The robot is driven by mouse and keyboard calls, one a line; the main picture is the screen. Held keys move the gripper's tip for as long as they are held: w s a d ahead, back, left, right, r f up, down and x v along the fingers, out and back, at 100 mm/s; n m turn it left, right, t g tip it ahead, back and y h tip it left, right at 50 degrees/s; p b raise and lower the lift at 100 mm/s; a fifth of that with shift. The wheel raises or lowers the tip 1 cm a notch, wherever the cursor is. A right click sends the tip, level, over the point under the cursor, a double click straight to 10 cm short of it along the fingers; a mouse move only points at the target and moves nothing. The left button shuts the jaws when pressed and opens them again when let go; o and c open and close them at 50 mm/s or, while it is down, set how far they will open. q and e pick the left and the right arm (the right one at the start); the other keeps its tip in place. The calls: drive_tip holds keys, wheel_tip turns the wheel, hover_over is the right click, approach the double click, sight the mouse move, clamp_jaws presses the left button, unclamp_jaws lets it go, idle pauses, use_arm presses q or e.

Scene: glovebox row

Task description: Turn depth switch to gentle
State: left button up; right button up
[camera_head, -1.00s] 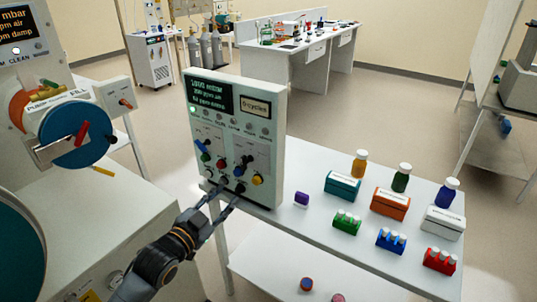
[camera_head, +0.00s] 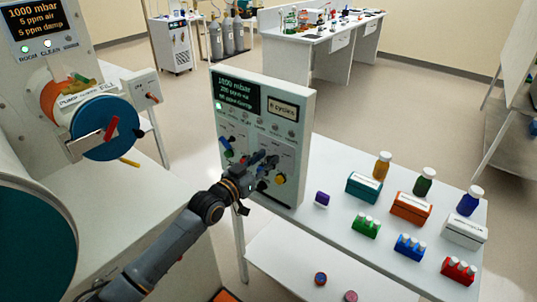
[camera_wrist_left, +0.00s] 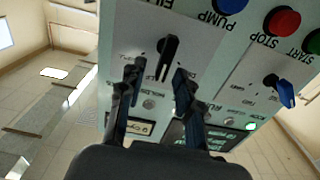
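The white control panel (camera_head: 303,130) stands upright on the table, its knobs on the front face. My left gripper (camera_head: 262,168) is in front of the panel's lower right part and hides some of the controls. In the left wrist view the panel appears upside down, and my left gripper (camera_wrist_left: 157,78) is open with its two dark fingers apart. A black switch knob (camera_wrist_left: 168,55) lies just beyond and between the fingertips; I cannot tell whether they touch it. The small labels around this knob are too blurred to read. My right gripper is not in view.
Near the knob are a blue pump button (camera_wrist_left: 230,10), a red stop button (camera_wrist_left: 282,22) and a blue-handled switch (camera_wrist_left: 284,91). Bottles, an orange box (camera_head: 411,207) and vial racks stand on the table to the right. A glovebox with a teal port cover (camera_head: 107,128) is at left.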

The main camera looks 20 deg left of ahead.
use_arm(q)
drive_tip(key=shift+x, duration=0.85)
clamp_jaws()
drive_tip(key=shift+w+a+n+b, duration=0.1)
drive_tip(key=shift+a+n+b, duration=0.05)
drive_tip(key=shift+n, duration=0.85)
drive_tip(key=shift+a+n+b, duration=0.15)
drive_tip(key=shift+a+n, duration=0.05)
drive_tip(key=shift+n, duration=0.8)
unclamp_jaws()
drive_tip(key=shift+f, duration=0.1)
drive_tip(key=v, duration=1.2)
